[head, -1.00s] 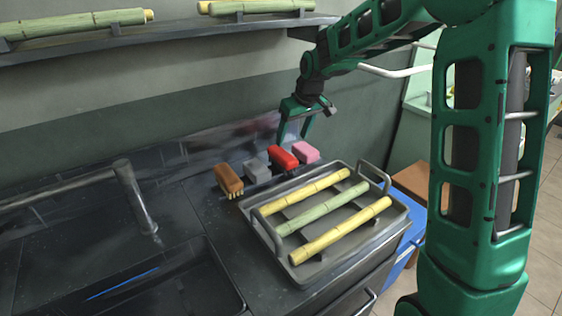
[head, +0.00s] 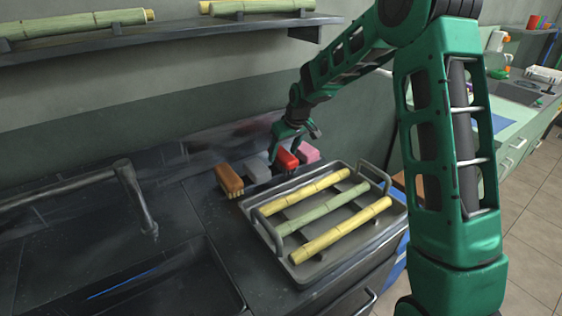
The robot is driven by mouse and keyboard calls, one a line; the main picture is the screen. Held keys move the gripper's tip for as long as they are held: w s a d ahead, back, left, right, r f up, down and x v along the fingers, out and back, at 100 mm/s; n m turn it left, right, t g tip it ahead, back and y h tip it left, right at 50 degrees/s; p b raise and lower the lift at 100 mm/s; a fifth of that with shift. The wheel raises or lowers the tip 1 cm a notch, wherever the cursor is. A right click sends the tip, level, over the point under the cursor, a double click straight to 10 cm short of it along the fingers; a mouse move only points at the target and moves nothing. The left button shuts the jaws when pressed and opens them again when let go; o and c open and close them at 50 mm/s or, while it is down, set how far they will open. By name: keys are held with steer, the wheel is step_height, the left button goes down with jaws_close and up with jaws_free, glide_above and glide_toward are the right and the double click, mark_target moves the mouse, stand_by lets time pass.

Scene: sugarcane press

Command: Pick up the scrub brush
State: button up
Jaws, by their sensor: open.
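The scrub brush (head: 229,180) has an orange-brown block with pale bristles underneath. It lies on the dark counter by the back wall, at the left end of a row of small blocks. My gripper (head: 285,150) is open, to the right of the brush and apart from it. It is at the red block (head: 288,160) and the grey block (head: 258,168), and its fingers hide part of the red one. I cannot tell whether the fingers touch either block.
A pink block (head: 309,153) ends the row at right. A metal tray (head: 395,213) with handles and three cane pieces stands just in front. A tap (head: 136,198) and sink (head: 170,285) are at left. A shelf (head: 180,38) with cane hangs above.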

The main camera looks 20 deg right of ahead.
mark_target(279, 151)
steer(key=shift+w+a+f, duration=0.1)
steer(key=shift+w+f, duration=0.15)
steer(key=shift+f, duration=0.4)
steer(key=shift+f, duration=0.25)
steer(key=c, duration=1.2)
steer(key=shift+c, duration=0.2)
steer(key=shift+r, duration=0.55)
steer(key=r, duration=0.4)
steer(key=shift+s+a, duration=0.1)
steer(key=shift+a, duration=0.1)
steer(key=s+a+r, duration=0.6)
steer(key=a, duration=0.3)
steer(key=shift+s+a+r, duration=0.15)
steer(key=shift+r, duration=0.1)
